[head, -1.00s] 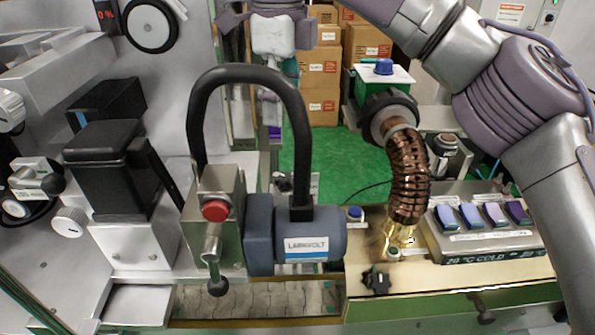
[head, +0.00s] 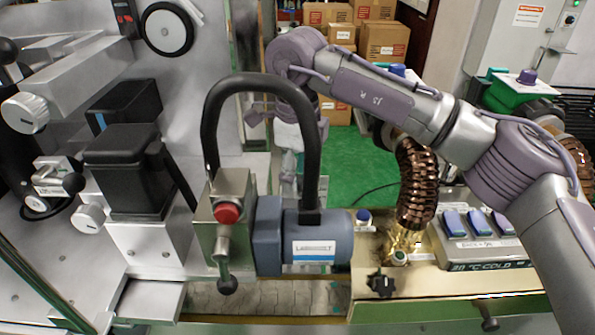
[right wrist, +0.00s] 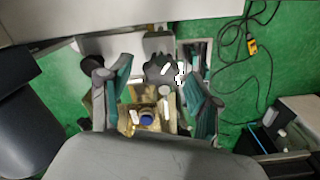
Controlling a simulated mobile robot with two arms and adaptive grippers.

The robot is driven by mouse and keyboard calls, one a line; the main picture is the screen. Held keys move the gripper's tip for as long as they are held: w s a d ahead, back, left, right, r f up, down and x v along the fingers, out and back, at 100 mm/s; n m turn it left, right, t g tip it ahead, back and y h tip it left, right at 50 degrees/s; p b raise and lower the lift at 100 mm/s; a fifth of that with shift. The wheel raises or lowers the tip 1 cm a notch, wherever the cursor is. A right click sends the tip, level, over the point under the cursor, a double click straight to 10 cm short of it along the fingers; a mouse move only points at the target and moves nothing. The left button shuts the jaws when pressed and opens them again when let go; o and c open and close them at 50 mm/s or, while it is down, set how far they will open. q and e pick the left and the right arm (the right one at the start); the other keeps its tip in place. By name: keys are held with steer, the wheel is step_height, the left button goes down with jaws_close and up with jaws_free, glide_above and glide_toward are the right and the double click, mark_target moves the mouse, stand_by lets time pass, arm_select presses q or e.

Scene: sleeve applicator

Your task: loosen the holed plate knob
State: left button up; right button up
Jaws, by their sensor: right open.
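I cannot tell for sure which knob is the holed plate's. A black lobed knob (head: 381,284) sits at the front of the brass-coloured top. In the right wrist view, a dark lobed knob (right wrist: 160,68) shows between the fingers, above a brass-coloured fixture (right wrist: 146,105) with a blue button; I cannot tell which knob this is. My right gripper (head: 289,162) points down behind the black arched handle, which partly hides it. In the right wrist view it (right wrist: 158,92) is open and empty, its teal-padded fingers spread. My left gripper is out of view.
The black arched handle (head: 311,110) and blue-grey motor (head: 318,236) stand in front of my right gripper. A copper ribbed hose (head: 416,185) rises right of it. White knobs (head: 88,218) sit on the left machine. Cartons (head: 384,45) stand behind on green floor.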

steer(key=c, duration=1.1)
steer(key=shift+c, duration=0.2)
steer(key=shift+n, duration=0.3)
steer(key=shift+n+b, duration=0.35)
steer(key=shift+n, duration=0.25)
steer(key=n, duration=0.2)
steer(key=shift+w+n+b, duration=0.1)
steer(key=shift+n+b, duration=0.2)
steer(key=n, duration=0.3)
steer(key=shift+w+r+n, duration=0.1)
steer(key=shift+n, duration=1.5)
